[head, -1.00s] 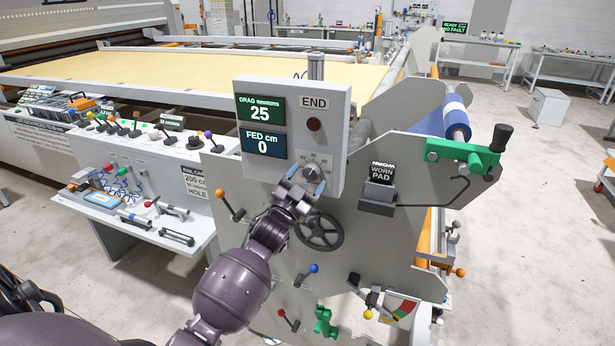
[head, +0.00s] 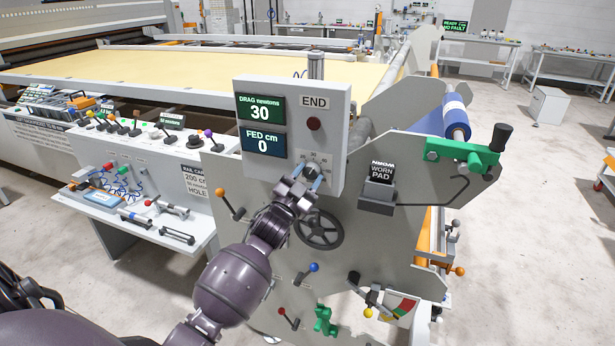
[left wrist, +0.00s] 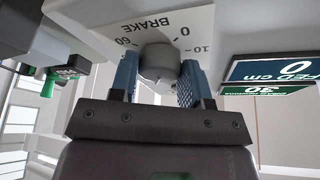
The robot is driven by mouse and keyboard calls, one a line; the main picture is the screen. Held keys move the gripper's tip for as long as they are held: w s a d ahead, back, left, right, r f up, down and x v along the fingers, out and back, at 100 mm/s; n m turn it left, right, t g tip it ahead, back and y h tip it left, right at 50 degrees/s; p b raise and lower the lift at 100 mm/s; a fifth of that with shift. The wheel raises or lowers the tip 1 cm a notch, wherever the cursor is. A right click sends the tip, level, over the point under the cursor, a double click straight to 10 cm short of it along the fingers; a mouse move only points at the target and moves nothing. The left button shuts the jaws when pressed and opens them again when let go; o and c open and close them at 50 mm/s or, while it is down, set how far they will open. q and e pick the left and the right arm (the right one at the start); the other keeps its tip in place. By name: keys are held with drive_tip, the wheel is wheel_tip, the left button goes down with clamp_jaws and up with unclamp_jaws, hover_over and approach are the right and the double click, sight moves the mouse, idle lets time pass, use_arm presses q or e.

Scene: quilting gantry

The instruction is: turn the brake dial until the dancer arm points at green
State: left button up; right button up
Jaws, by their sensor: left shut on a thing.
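The brake dial (head: 311,170) is a small grey knob on the lower right of the grey control box (head: 333,120). My left gripper (head: 308,180) is shut on it, with blue fingers on either side. In the left wrist view the dial (left wrist: 158,64) sits between the fingers, below the word BRAKE and marks 0, 10 and 60. The drag display (head: 261,108) reads 30 newtons. A coloured scale (head: 404,306) with red and green shows low on the machine's side; a grey arm (head: 373,294) lies at its left. Which colour it points at is too small to tell.
A black handwheel (head: 319,230) is just below my left gripper. An orange-knobbed lever (head: 229,204) stands to its left and a blue-knobbed lever (head: 306,274) below.

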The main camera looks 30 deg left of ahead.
use_arm(q)
drive_tip(key=m+h+p, duration=0.1)
drive_tip(key=m, duration=0.1)
drive_tip(key=m+g+h+p, duration=0.1)
drive_tip(key=m+p, duration=0.1)
drive_tip(key=m, duration=0.1)
drive_tip(key=shift+a+r, duration=0.15)
drive_tip(key=shift+r, duration=0.05)
drive_tip(key=shift+m+h, duration=0.5)
drive_tip(key=shift+m, duration=0.3)
drive_tip(key=shift+m+g+p, duration=0.35)
drive_tip(key=shift+m+g, duration=0.05)
drive_tip(key=shift+m, duration=0.4)
use_arm(e)
drive_tip(key=shift+s+d+r, duration=0.1)
drive_tip(key=shift+s+r, duration=0.45)
drive_tip(key=shift+r, duration=0.45)
use_arm(q)
drive_tip(key=o, duration=0.9)
drive_tip(key=shift+o, duration=0.2)
drive_tip(key=b+v, duration=0.1)
drive_tip(key=v, duration=1)
drive_tip(key=shift+b, duration=0.4)
use_arm(e)
drive_tip(key=shift+w+f, duration=0.35)
drive_tip(key=shift+w, duration=0.1)
